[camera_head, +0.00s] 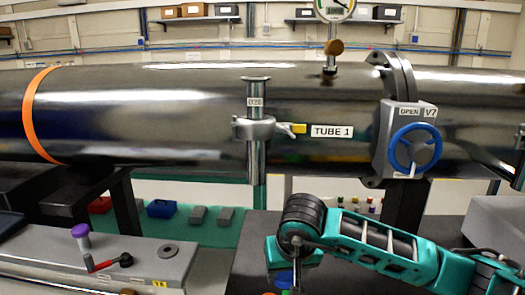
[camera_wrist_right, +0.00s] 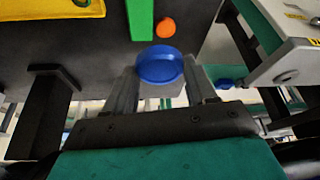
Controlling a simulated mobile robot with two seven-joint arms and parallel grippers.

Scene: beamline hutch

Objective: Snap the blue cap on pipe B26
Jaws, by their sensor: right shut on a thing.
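The blue cap (camera_wrist_right: 160,66) is held between the fingertips of my right gripper (camera_wrist_right: 160,80) in the right wrist view. In the head view the right gripper (camera_head: 295,277) points down at the bottom edge, and a bit of the blue cap (camera_head: 284,280) shows beside it. A short vertical metal pipe (camera_head: 257,158) with a small label near its flanged top stands in front of the big tube; the label is too small to read surely. A clamp with a yellow-tipped lever (camera_head: 262,129) sits around this pipe. The gripper is below and right of it. My left gripper is not in view.
The large horizontal tube (camera_head: 180,110) spans the back, with a blue handwheel valve (camera_head: 413,147) and a gauge (camera_head: 335,10). A grey bench (camera_head: 150,262) with a red-handled lever stands at left. A green block (camera_wrist_right: 140,18) and an orange ball (camera_wrist_right: 166,27) lie below the gripper.

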